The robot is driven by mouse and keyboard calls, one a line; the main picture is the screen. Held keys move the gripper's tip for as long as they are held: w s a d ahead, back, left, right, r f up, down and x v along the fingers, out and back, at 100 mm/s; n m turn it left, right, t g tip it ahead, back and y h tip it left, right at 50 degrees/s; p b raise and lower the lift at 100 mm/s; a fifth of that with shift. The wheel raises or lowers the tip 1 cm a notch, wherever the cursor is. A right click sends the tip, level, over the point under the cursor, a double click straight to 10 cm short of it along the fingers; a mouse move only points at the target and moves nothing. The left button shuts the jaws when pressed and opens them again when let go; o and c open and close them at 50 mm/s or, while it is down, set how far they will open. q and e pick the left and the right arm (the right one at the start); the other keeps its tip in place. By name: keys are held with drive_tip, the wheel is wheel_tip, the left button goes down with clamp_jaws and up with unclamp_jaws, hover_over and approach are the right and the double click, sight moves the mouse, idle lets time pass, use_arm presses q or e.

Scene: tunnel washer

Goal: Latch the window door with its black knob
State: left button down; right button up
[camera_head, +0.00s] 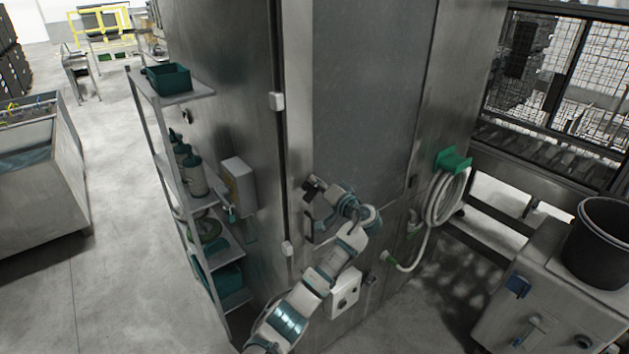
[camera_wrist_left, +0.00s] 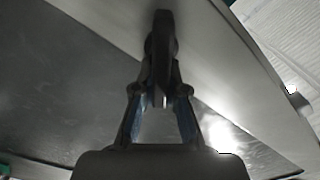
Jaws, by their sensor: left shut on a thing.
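The window door (camera_head: 299,90) is a tall steel door on the washer cabinet, with a large dark grey pane (camera_head: 375,90). It looks closed or nearly so; I cannot tell whether it is latched. My left gripper (camera_head: 313,188) is at the door's left frame, around mid-height. In the left wrist view, its two fingers (camera_wrist_left: 161,98) are shut on the black knob (camera_wrist_left: 163,45), which stands out from the pale frame. In the head view the gripper and wrist largely hide the knob. My right gripper is in neither view.
A shelf rack (camera_head: 163,150) with bottles and green bins stands left of the cabinet. A coiled hose (camera_head: 442,205) hangs on a green holder (camera_head: 453,160) at the right. A white control box (camera_head: 345,291) is low beside my arm. Open floor (camera_head: 120,270) lies left.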

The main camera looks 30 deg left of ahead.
use_arm(q)
drive_tip(key=shift+w+d+m+p, duration=0.15)
drive_tip(key=shift+m+p, duration=0.3)
drive_tip(key=shift+m, duration=0.55)
drive_tip(key=m+p, duration=0.1)
drive_tip(key=f+m, duration=0.1)
drive_tip(key=m, duration=0.1)
drive_tip(key=shift+w+d+p, duration=0.1)
drive_tip(key=shift+w+p, duration=0.05)
drive_tip(key=shift+p, duration=0.2)
drive_tip(key=shift+f+m+p, duration=0.35)
drive_tip(key=shift+m+p, duration=0.1)
drive_tip(key=shift+m, duration=0.75)
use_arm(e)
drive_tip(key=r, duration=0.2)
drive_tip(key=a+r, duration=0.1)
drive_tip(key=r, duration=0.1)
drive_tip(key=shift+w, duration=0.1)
use_arm(q)
drive_tip(key=shift+f, duration=0.25)
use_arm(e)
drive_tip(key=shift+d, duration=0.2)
use_arm(q)
drive_tip(key=c, duration=1.2)
unclamp_jaws()
drive_tip(key=shift+d, duration=0.1)
drive_tip(key=shift+w+d+r, duration=0.15)
drive_tip(key=shift+d, duration=0.1)
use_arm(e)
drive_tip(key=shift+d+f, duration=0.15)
